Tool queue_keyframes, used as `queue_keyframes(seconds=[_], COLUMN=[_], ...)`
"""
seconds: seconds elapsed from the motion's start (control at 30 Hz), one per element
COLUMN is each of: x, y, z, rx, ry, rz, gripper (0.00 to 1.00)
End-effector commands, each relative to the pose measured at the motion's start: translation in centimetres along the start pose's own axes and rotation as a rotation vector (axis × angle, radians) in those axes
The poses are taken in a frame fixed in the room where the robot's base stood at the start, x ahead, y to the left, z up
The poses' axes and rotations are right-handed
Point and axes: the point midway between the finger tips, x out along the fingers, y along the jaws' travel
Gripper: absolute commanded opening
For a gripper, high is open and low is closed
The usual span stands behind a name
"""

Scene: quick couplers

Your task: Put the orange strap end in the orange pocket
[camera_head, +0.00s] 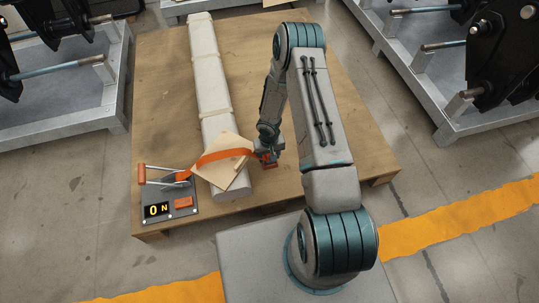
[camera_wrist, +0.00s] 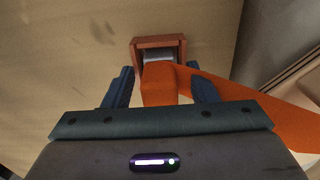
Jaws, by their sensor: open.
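The orange strap (camera_head: 225,154) runs from the tensioner at left over a wooden board, toward my gripper (camera_head: 266,150). In the wrist view my gripper (camera_wrist: 161,82) is open. Its dark fingers stand on either side of the orange strap end (camera_wrist: 158,88), with a visible gap at each side. The strap end's grey tip lies at the mouth of the orange pocket (camera_wrist: 147,42), a small open box, and appears to be inside its walls. How deep it sits I cannot tell. The pocket (camera_head: 268,163) is small and partly hidden by my gripper in the head view.
A long pale beam (camera_head: 206,70) lies on the wooden table (camera_head: 160,80), with the tilted board (camera_head: 232,176) on its near end. The tensioner (camera_head: 165,187) at left has a red handle and a display reading "0 N". The table right of my arm is clear.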

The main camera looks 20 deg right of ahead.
Motion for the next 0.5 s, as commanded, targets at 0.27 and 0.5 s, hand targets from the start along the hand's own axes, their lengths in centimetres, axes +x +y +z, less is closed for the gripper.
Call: queue_keyframes(seconds=[0.27,0.5], x=[-2.9,-8.3], y=[0.0,0.0], z=[-0.1,-0.1], rx=[0.001,0.001], ry=[0.003,0.003], rz=[0.0,0.0], gripper=[0.52,0.52])
